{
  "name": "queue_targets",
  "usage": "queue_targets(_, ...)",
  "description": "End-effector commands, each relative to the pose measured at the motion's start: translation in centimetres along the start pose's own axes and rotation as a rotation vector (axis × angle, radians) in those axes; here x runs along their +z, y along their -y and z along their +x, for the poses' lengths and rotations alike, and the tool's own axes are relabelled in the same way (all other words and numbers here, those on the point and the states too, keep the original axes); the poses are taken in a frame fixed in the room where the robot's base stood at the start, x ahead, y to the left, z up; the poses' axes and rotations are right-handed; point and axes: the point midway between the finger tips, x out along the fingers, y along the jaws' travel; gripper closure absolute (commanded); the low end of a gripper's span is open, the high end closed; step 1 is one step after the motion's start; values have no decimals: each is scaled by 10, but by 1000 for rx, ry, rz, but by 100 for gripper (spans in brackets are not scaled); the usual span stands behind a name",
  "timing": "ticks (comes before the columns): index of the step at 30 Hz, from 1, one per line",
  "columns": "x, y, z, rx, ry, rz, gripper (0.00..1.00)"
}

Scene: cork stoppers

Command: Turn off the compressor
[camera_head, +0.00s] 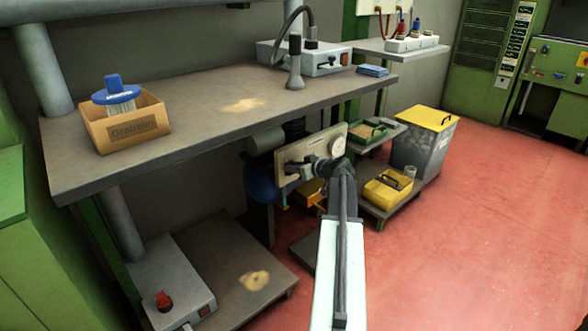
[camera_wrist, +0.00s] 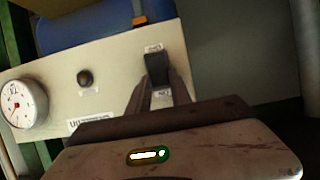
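The compressor's blue tank (camera_head: 262,180) is under the workbench, partly hidden behind its beige control panel (camera_head: 297,152). In the wrist view the panel (camera_wrist: 110,62) carries a round gauge (camera_wrist: 22,105), a small black knob (camera_wrist: 85,78) and a black switch (camera_wrist: 157,66) with small labels above and below it. The labels are too small to read. My gripper (camera_wrist: 158,88) is at the switch, one dark finger on each side of it. A gap shows between the fingers, but whether they touch the switch cannot be told. The head view shows my gripper (camera_head: 306,168) against the panel's front.
The workbench (camera_head: 200,112) overhangs the panel and bears a cardboard box (camera_head: 125,125) and a grey device (camera_head: 315,62). A low trolley with a yellow box (camera_head: 385,192) and a grey bin (camera_head: 422,145) stand to the right. The red floor (camera_head: 480,230) is clear at right.

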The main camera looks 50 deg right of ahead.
Motion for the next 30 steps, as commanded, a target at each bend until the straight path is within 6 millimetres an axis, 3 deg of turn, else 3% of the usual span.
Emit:
queue_targets(5, 8, 0, 2, -1, -39, 1, 100)
queue_targets(12, 22, 0, 3, -1, -239, 2, 100)
queue_targets(20, 18, 0, 0, -1, -384, 1, 100)
queue_targets(30, 14, 0, -2, 0, -397, -1, 100)
